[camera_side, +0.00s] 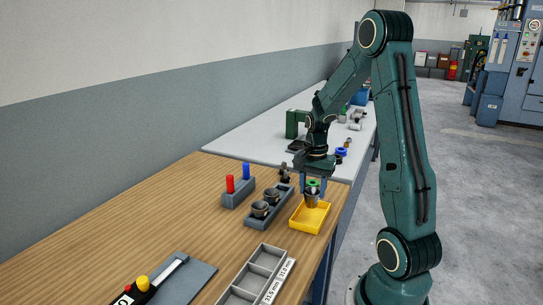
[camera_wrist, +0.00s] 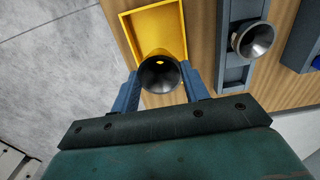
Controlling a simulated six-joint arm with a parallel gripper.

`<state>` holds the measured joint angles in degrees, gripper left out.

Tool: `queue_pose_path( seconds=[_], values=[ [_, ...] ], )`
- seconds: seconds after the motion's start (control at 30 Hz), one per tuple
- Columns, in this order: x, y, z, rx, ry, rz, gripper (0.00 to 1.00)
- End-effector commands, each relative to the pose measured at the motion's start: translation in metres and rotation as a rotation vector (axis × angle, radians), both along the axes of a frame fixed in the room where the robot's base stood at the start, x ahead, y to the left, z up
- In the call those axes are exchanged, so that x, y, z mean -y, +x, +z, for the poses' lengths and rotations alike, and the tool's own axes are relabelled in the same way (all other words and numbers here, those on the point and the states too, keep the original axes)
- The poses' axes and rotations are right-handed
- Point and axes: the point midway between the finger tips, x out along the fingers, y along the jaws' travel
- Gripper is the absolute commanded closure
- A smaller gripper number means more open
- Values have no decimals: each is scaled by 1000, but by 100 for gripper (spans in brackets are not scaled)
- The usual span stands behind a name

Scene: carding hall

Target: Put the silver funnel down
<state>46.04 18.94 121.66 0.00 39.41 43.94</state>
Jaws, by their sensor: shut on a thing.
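The silver funnel (camera_wrist: 160,74) is between the two blue fingers of my gripper (camera_wrist: 160,92), which is shut on it. In the wrist view its dark wide mouth faces the camera. In the side view the funnel (camera_side: 311,199) is upright, over the yellow tray (camera_side: 299,221). The yellow tray (camera_wrist: 128,30) also shows beyond the funnel in the wrist view. I cannot tell whether the funnel's lower end touches the tray floor. A green ring-like thing (camera_side: 314,183) shows at the fingers in the side view.
A grey holder (camera_side: 252,221) with two similar funnels stands left of the yellow tray. A block with a red and a blue peg (camera_side: 238,195) stands farther left. A grey compartment tray (camera_side: 240,294) with size labels lies in front. Bare wooden bench (camera_side: 150,215) is free at left.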

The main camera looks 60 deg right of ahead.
Motion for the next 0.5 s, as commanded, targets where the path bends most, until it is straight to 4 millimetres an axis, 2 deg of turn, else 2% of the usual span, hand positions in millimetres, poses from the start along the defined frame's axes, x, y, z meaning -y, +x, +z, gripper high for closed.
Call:
queue_pose_path(
  seconds=[0.27,0.5],
  values=[
    [0,0,-5,-1,1,0,84],
    [0,0,-30,-2,2,0,84]
  ],
)
